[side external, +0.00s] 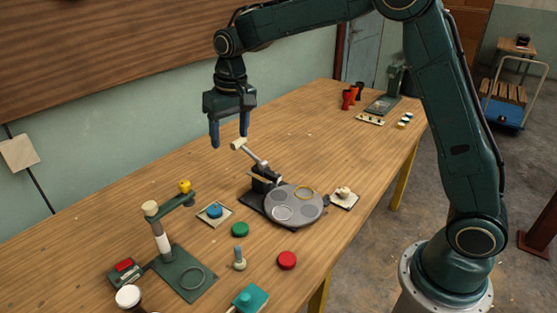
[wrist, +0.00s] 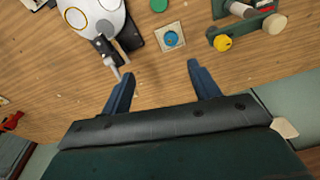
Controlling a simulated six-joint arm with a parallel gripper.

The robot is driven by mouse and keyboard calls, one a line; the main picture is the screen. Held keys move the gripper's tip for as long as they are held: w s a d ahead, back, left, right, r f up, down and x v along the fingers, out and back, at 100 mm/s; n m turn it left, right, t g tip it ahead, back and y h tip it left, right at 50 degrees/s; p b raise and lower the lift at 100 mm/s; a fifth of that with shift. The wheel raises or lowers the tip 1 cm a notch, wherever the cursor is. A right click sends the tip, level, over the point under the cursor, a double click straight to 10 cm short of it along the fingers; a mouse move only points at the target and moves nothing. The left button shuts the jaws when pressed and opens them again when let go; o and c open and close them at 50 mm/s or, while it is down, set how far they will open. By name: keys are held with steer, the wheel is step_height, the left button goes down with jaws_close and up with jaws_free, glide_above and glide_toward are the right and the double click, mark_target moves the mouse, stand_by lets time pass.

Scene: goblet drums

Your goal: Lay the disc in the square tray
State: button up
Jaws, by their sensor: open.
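My gripper (side external: 229,138) hangs open and empty above the table, up and left of the round grey plate. Its two blue fingers also show spread apart in the wrist view (wrist: 160,74). A pale square tray (side external: 203,219) lies left of the plate with a small blue round piece (side external: 214,211) on it; both also show beyond the fingertips in the wrist view. A green disc (side external: 240,229) and a red disc (side external: 287,260) lie flat on bare table. The green disc (wrist: 159,5) is partly cut off in the wrist view. I cannot tell which disc is meant.
The round grey plate (side external: 311,212) has ring markings and a lever (side external: 255,157) standing behind it. A green stand with a yellow knob (side external: 185,186) is at left. A white square (side external: 350,203) with a pale lump lies right of the plate.

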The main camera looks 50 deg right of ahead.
steer(key=s+d+r+t, duration=0.1)
steer(key=s+r, duration=0.4)
steer(key=s, duration=0.3)
steer(key=s+d+r+t, duration=0.1)
steer(key=s+d+r, duration=0.1)
steer(key=s+r, duration=0.45)
steer(key=s+f+n+t, duration=0.1)
steer(key=s+f, duration=0.1)
steer(key=s, duration=0.7)
steer(key=s+d+f+t, duration=0.1)
steer(key=s+f, duration=0.1)
steer(key=s, duration=0.7)
steer(key=shift+s+f+n, duration=0.25)
steer(key=shift+f+n, duration=0.1)
steer(key=shift+n, duration=0.05)
steer(key=shift+d, duration=0.1)
